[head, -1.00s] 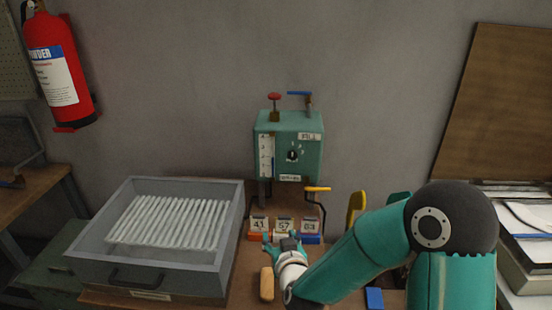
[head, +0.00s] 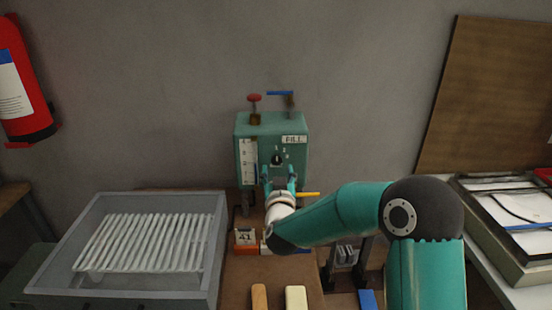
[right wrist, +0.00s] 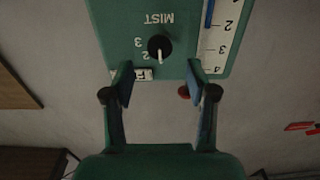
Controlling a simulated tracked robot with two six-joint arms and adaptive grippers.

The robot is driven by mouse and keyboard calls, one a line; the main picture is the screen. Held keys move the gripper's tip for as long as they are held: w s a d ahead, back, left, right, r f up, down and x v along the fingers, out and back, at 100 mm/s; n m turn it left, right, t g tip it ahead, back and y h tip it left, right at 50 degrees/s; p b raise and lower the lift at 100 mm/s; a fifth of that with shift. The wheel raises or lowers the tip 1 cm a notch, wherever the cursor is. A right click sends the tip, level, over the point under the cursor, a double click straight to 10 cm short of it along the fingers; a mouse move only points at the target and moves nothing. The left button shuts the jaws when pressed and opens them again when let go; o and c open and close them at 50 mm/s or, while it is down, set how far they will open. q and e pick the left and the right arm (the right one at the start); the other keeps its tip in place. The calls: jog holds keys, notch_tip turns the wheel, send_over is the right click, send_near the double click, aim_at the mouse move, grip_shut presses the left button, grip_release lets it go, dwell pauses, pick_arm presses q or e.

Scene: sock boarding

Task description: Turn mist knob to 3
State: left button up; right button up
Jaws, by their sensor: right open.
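The dark round mist knob (right wrist: 160,47) is on the front of the green box (head: 244,125), under the label MIST, which appears upside down in the right wrist view. Its pale pointer aims at the bottom of that picture, to the side of the 2 and away from the 3. In the head view the knob (head: 277,159) shows just above my right gripper (head: 279,176). My right gripper is open in front of the box, and its fingertips (right wrist: 160,76) are apart on either side below the knob, not closed on it. My left gripper is out of view.
A grey tray (head: 212,245) with several white rods stands at left. A red valve (head: 254,98), a blue lever (head: 280,93) and a yellow-handled lever (head: 310,194) are close to the box.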

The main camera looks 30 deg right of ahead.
aim_at(277, 161)
jog(key=p+x, duration=0.1)
jog(key=x, duration=0.5)
grip_shut()
